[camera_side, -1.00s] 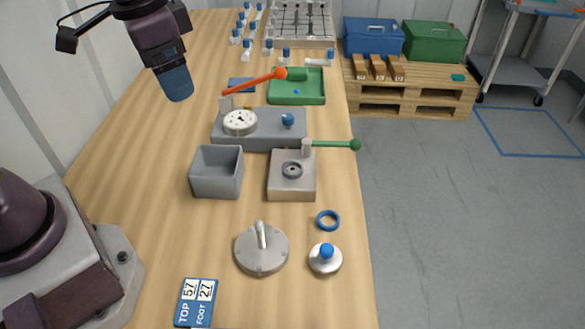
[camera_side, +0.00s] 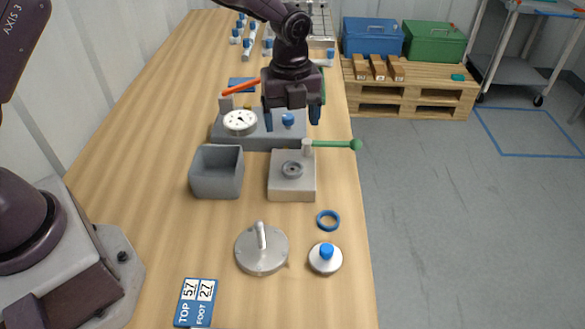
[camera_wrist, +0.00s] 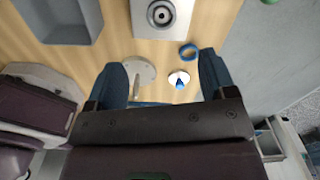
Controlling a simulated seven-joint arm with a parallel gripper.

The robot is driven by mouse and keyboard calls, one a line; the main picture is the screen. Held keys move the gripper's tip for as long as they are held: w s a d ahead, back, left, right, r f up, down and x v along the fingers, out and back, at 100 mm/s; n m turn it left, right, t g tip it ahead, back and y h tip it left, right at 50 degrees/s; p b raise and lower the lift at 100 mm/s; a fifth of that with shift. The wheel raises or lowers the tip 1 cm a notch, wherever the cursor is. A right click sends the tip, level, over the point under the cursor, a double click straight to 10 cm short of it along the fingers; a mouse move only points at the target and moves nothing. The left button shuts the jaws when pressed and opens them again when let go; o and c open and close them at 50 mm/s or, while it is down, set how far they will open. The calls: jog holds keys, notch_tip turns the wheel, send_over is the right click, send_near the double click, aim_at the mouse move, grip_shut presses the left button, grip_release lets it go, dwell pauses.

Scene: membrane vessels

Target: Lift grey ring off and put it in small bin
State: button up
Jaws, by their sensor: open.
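The grey ring (camera_side: 292,170) sits on top of the square grey block (camera_side: 291,190), around a small centre hole or post that I cannot make out. It also shows in the wrist view (camera_wrist: 160,14) at the top edge. The small bin (camera_side: 216,182) is an open grey box just left of the block; in the wrist view the bin (camera_wrist: 62,32) is at the upper left and looks empty. My gripper (camera_side: 292,116) is open and empty, fingers pointing down, above the gauge fixture behind the block. It is apart from the ring.
A green-handled lever (camera_side: 335,144) stands at the block's back right corner. A gauge fixture (camera_side: 240,122) is behind. In front lie a round metal lid (camera_side: 262,252), a blue ring (camera_side: 328,220) and a blue-knobbed cap (camera_side: 325,258). The table's left side is clear.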

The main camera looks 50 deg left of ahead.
aim_at(292, 169)
notch_tip(292, 169, down, 12)
jog(key=shift+w+d+r, duration=0.1)
jog(key=shift+d+r, duration=0.05)
jog(key=c, duration=1)
